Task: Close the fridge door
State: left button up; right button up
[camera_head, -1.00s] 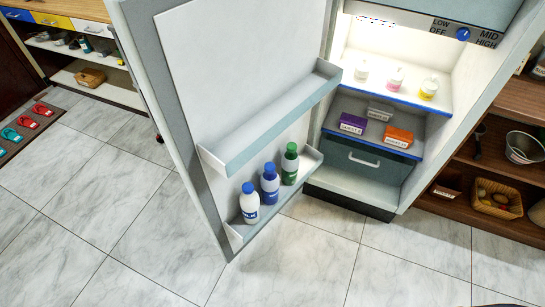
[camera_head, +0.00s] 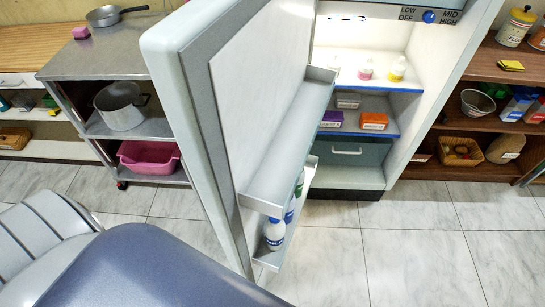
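The fridge door (camera_head: 238,95) stands wide open, swung out toward me, with its inner side and two shelves facing right. A white bottle (camera_head: 274,233) and a blue-labelled bottle (camera_head: 290,210) stand on the lower door shelf, with part of a green one behind them. The fridge body (camera_head: 385,110) is lit inside and holds small bottles above and purple and orange boxes below. A blue-grey and light grey arm part of mine fills the lower left, left of the door. No fingertips of either gripper show.
A metal cart (camera_head: 110,62) with a pot (camera_head: 122,106) and a pink basin (camera_head: 150,156) stands left of the door. Wooden shelves (camera_head: 490,150) stand right of the fridge. The tiled floor (camera_head: 400,250) in front of the fridge is clear.

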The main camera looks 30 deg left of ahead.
aim_at(244, 104)
jog(key=k+j, duration=0.1)
jog(key=j, duration=0.35)
jog(key=k+j+z, duration=0.1)
jog(key=j, duration=0.3)
jog(key=k+j, duration=0.15)
jog(key=j, duration=0.3)
jog(key=k+j, duration=0.15)
jog(key=j, duration=0.25)
jog(key=i+z, duration=0.05)
